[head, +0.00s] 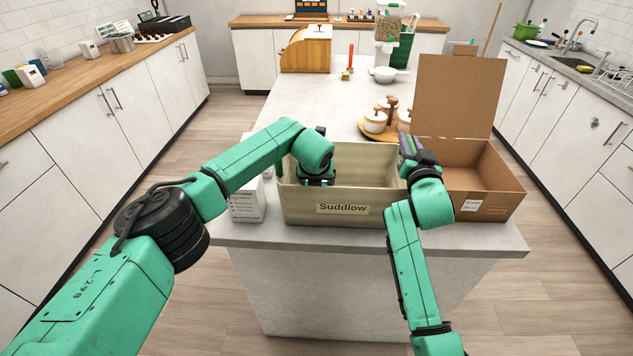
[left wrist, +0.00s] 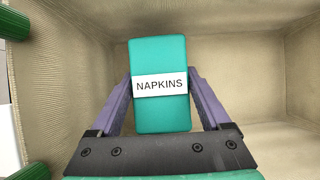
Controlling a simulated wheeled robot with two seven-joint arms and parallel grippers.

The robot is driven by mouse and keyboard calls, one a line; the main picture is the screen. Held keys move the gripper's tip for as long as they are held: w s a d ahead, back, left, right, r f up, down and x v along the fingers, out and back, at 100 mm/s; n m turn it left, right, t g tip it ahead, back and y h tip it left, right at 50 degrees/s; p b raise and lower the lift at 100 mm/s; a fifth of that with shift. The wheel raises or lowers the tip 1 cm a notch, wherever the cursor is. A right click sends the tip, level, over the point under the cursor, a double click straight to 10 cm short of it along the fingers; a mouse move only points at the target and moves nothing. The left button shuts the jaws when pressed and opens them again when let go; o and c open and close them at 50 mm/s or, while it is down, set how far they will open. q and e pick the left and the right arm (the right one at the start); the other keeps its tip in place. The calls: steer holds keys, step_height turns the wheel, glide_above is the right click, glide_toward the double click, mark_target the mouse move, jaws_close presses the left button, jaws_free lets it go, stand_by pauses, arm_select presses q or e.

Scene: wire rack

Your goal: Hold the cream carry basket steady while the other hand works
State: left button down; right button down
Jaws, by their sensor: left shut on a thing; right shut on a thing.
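The cream carry basket (head: 300,207), labelled "Suddlow", stands upright on the island counter near its front edge. My left gripper (head: 316,180) reaches down inside its left part. In the left wrist view, the left gripper (left wrist: 160,78) is shut on a teal napkins pack (left wrist: 159,112), with one finger on each side of it. The basket's woven inner wall (left wrist: 245,90) surrounds the pack; the pack is hidden in the head view. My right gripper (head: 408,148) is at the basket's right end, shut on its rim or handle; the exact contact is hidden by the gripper.
An open cardboard box (head: 490,185) with its flap up stands close right of the basket. A white printed carton (head: 246,205) stands close left. A round wooden tray (head: 372,132) with lidded jars lies behind. The counter's middle (head: 310,110) is clear.

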arm_select(q)
steer(key=shift+s+a+f, duration=0.1)
steer(key=shift+s+f, duration=0.25)
steer(key=shift+f, duration=0.45)
arm_select(e)
steer(key=shift+d+r, duration=0.15)
arm_select(q)
jaws_free()
steer(key=shift+w+r, duration=0.15)
steer(key=shift+r, duration=0.2)
arm_select(e)
steer(key=shift+w, duration=0.15)
arm_select(q)
steer(key=r, duration=0.9)
steer(key=shift+w+r, duration=0.2)
steer(key=shift+r, duration=0.2)
arm_select(e)
steer(key=shift+w+f, duration=0.1)
steer(key=shift+f, duration=0.3)
steer(key=shift+f, duration=0.1)
steer(key=c, duration=0.6)
jaws_free()
arm_select(q)
steer(key=v, duration=1.2)
